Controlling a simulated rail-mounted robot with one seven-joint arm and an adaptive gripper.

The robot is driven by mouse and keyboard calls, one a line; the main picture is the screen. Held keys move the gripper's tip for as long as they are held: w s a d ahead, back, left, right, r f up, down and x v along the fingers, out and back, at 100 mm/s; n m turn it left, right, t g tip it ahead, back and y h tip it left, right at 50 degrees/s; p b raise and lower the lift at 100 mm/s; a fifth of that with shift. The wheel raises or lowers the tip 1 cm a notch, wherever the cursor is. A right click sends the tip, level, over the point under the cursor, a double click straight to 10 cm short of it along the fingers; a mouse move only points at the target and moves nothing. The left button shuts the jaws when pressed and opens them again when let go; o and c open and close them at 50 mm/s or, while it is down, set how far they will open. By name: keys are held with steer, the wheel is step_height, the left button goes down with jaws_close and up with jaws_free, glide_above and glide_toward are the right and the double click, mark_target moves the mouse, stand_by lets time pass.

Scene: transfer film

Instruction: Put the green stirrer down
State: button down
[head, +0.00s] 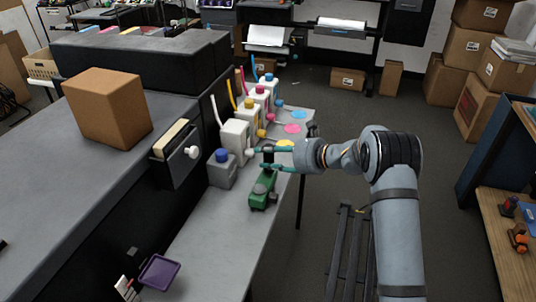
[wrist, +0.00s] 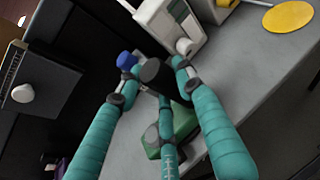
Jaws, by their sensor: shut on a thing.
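The green stirrer (head: 262,190) is a small green body with a dark upper part, at the narrow grey counter (head: 208,258) in the head view. My gripper (head: 266,156) has teal fingers and reaches in from the right, shut on the stirrer's dark top. In the wrist view my gripper (wrist: 153,72) closes around the dark knob, and the stirrer's green body (wrist: 184,122) shows below, partly hidden by a finger. The stirrer looks roughly upright. I cannot tell whether its base touches the counter.
A grey container with a blue cap (head: 222,170) stands just left of the stirrer. Several white bottles (head: 236,138) line the counter behind it. Yellow (head: 285,143), magenta (head: 292,128) and blue (head: 298,114) discs lie beyond. A purple tray (head: 160,272) is at the front. Counter between is clear.

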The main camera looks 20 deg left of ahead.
steer(key=shift+f, duration=0.1)
steer(key=c, duration=1.2)
jaws_free()
steer(key=shift+o, duration=0.2)
steer(key=shift+r, duration=0.25)
steer(key=b+v, duration=0.2)
steer(key=v, duration=1)
steer(key=shift+f, duration=0.2)
steer(key=shift+s, duration=0.15)
